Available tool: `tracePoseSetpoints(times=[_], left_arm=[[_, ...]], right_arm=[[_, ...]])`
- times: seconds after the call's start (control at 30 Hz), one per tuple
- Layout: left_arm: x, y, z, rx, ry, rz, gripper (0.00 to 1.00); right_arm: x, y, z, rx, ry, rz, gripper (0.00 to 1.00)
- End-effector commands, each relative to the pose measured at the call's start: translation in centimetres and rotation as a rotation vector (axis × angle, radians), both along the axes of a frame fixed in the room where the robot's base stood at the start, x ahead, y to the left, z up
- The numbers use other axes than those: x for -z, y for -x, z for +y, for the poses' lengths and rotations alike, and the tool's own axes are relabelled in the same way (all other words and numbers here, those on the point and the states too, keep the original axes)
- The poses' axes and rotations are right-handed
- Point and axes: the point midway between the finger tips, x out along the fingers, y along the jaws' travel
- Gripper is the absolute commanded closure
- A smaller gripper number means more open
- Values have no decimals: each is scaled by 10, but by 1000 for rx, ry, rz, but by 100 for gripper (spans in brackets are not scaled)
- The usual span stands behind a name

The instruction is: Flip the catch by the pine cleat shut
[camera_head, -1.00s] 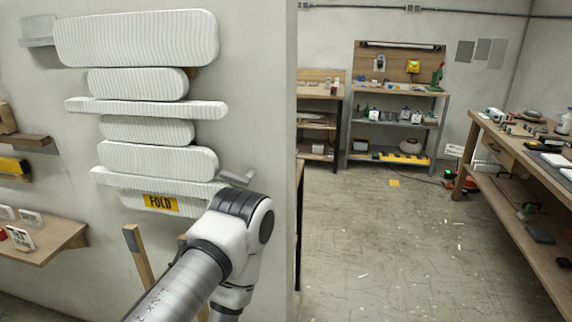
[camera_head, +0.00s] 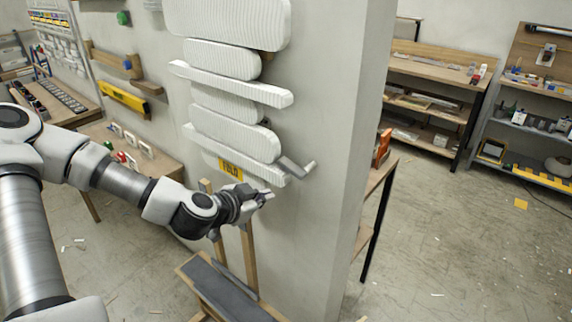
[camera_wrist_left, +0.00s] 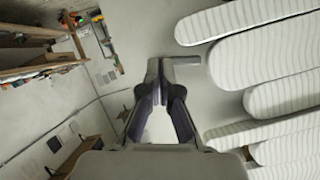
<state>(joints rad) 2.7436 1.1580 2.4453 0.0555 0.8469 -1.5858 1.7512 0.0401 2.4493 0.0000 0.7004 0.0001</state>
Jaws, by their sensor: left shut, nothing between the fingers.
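A grey metal catch (camera_head: 297,168) with a bent lever sticks out at the lower right end of the white ribbed relief (camera_head: 235,145) on the wall. My left gripper (camera_head: 268,194) is shut and empty, just below and to the left of the catch. In the left wrist view my left gripper (camera_wrist_left: 165,80) has its fingertips close to the grey catch (camera_wrist_left: 186,60); I cannot tell whether they touch. A small piece of wood (camera_head: 267,56) shows behind the upper relief bars; I cannot tell whether it is the pine cleat. My right gripper is not in view.
A wooden stand (camera_head: 249,260) with a dark panel is below my left gripper. The wall's edge lies just right of the catch, with a shelf bench (camera_head: 430,95) beyond. Floor at the right is mostly clear.

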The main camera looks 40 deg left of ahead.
Motion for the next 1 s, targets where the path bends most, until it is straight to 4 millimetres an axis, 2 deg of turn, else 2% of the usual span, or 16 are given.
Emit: tracePoseSetpoints(times=[0.03,0.1,0.2,0.37,0.57,0.73,0.93,1.0], left_arm=[[-37,-6,3,-23,64,-81,100],[-68,-11,5,-37,114,-158,100],[-89,-14,5,-38,127,-207,100],[-87,-20,7,-41,118,-211,100],[-80,-37,5,-35,113,-207,100],[-75,-64,4,-34,112,-205,100],[-68,-107,4,-34,112,-206,100],[-59,-113,5,-36,121,-202,100]], right_arm=[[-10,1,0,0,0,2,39],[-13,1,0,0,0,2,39],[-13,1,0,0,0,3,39],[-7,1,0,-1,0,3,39],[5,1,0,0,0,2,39],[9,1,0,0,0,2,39],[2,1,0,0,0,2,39],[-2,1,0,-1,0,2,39]])
